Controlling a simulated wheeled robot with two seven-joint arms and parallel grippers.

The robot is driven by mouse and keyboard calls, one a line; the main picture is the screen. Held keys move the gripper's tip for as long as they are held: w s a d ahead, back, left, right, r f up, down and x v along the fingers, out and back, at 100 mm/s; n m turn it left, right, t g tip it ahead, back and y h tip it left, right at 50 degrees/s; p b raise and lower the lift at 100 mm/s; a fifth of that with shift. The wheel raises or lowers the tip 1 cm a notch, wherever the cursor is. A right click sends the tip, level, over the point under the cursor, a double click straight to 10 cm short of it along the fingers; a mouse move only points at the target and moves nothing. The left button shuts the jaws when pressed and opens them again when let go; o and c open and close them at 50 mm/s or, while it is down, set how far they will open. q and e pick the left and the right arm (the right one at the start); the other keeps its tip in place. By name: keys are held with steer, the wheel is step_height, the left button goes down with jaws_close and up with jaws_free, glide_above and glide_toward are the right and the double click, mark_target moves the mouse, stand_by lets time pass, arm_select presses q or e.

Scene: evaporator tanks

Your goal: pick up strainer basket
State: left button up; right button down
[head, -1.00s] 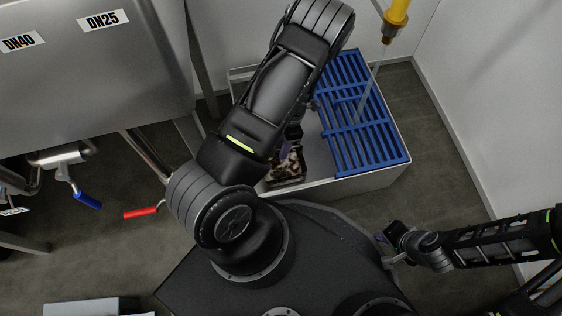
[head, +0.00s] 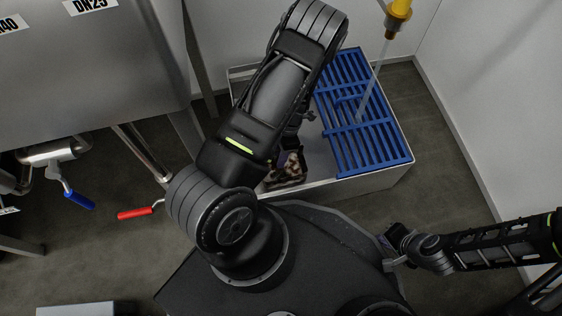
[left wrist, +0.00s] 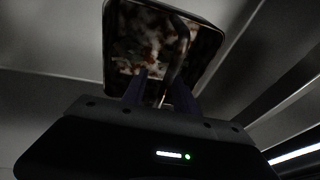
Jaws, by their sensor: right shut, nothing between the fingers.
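The strainer basket (head: 288,170) is a small dark box with brown and white debris inside. It sits in the near left part of the pale sink, partly hidden by my left arm. In the left wrist view the basket (left wrist: 150,45) is at the top centre, with a thin curved handle (left wrist: 178,62) across it. My left gripper (left wrist: 163,92) has its two fingers apart at the basket's near edge; the handle's lower end shows between them, and contact cannot be told. In the head view that gripper is mostly hidden behind its arm. My right gripper (head: 388,252) is shut and empty, away from the basket.
A blue slatted grate (head: 362,115) covers the right part of the sink (head: 375,183). A yellow nozzle (head: 398,12) hangs above it. A steel tank (head: 90,75) with blue (head: 78,199) and red (head: 135,213) valve handles stands left. Bare floor lies right of the sink.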

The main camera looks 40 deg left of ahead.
arm_select(q)
steer(key=shift+f, duration=0.25)
stand_by(0.3)
steer(key=shift+c, duration=0.3)
jaws_close()
stand_by(1.2)
